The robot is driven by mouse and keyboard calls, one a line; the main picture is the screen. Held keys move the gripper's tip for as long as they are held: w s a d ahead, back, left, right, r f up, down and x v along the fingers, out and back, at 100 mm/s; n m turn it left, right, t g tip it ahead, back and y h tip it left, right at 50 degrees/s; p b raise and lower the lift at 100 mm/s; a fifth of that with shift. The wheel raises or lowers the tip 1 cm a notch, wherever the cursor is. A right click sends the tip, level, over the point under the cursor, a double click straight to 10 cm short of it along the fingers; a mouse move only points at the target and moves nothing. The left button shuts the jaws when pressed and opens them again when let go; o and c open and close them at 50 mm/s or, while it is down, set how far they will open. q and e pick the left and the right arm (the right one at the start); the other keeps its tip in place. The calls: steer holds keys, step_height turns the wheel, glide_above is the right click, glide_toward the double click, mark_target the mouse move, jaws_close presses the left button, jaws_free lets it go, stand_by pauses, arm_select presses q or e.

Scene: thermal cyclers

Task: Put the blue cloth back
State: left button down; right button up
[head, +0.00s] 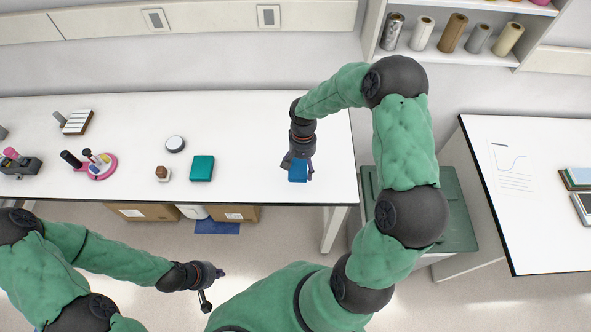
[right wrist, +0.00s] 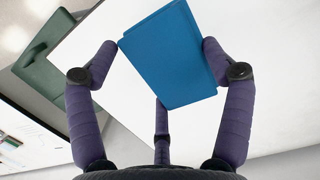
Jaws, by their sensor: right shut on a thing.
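The blue cloth (head: 298,173) is a flat, folded rectangle at the right end of the long white table. It fills the upper middle of the right wrist view (right wrist: 172,55). My right gripper (head: 298,162) reaches down from above and is shut on the cloth, with purple fingers at its left and right edges and a third below it. Whether the cloth touches the table I cannot tell. My left gripper (head: 213,285) is empty in front of the table, over the floor, with its fingers spread.
A teal box (head: 202,168), a small brown-and-white block (head: 163,173), a round white-topped item (head: 175,144) and a pink rack (head: 97,167) stand on the long table (head: 255,125). A green bin (head: 452,220) stands right of it. A dark blue piece (head: 217,227) lies on the floor below.

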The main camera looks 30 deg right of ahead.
mark_target(296, 161)
steer(key=w+f, duration=0.2)
steer(key=f, duration=0.1)
steer(key=shift+w+a, duration=0.25)
steer(key=shift+a, duration=0.15)
step_height(296, 161, down, 4)
steer(key=shift+w+r, duration=0.15)
steer(key=shift+r, duration=0.1)
steer(key=shift+f, duration=0.15)
steer(key=o, duration=1)
